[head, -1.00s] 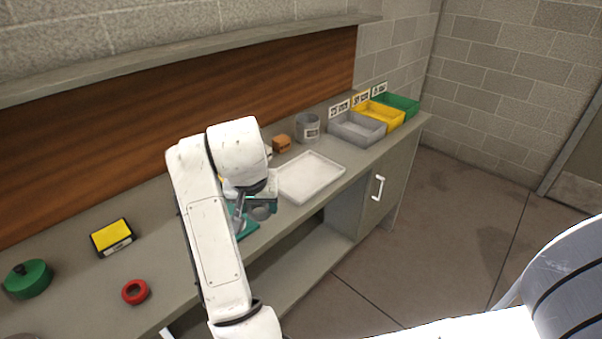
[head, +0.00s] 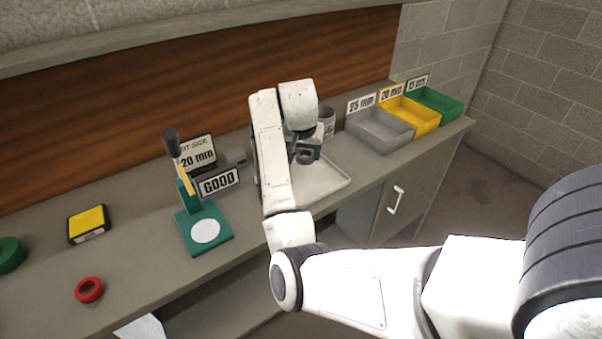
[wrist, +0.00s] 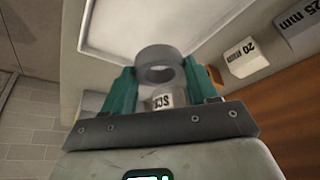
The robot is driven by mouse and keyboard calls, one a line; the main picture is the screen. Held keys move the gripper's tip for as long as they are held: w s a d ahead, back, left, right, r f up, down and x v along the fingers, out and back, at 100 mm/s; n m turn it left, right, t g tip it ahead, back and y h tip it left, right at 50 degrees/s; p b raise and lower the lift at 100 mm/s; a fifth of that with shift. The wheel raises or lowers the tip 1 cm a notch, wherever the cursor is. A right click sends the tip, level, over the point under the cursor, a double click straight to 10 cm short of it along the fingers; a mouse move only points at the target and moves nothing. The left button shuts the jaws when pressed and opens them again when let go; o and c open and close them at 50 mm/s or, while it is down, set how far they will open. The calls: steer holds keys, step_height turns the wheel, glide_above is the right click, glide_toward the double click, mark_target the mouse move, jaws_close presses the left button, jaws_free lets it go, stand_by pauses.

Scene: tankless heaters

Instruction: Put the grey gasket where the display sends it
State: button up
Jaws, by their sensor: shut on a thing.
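My gripper (head: 303,148) is shut on the grey gasket (wrist: 152,54), a thick ring held between its green fingers in the wrist view. In the head view the gasket (head: 305,158) hangs above the white tray (head: 330,190). A display behind the green press stand reads "20 mm" on its upper panel (head: 197,157) and "GOOD" on its lower panel (head: 219,182). At the right end of the counter stand a grey bin (head: 378,140) marked 25 mm, a yellow bin (head: 418,125) marked 20 mm and a green bin (head: 447,108) marked 15 mm.
The green press stand (head: 190,232) with a white disc stands left of my arm. A yellow-topped box (head: 87,223), a red ring (head: 89,290) and a green object (head: 8,255) lie further left. A grey canister (head: 327,122) is behind the tray.

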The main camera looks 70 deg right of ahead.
steer(key=shift+d+f, duration=0.25)
steer(key=shift+f, duration=0.05)
step_height(320, 180, down, 6)
steer(key=b, duration=0.6)
steer(key=shift+r+b, duration=0.2)
steer(key=shift+b, duration=0.2)
steer(key=shift+r, duration=0.1)
steer(key=o, duration=1.2)
steer(key=v, duration=1)
steer(key=shift+s+a+r+p, duration=0.1)
steer(key=shift+a+r+p, duration=0.15)
steer(key=shift+r+p, duration=0.05)
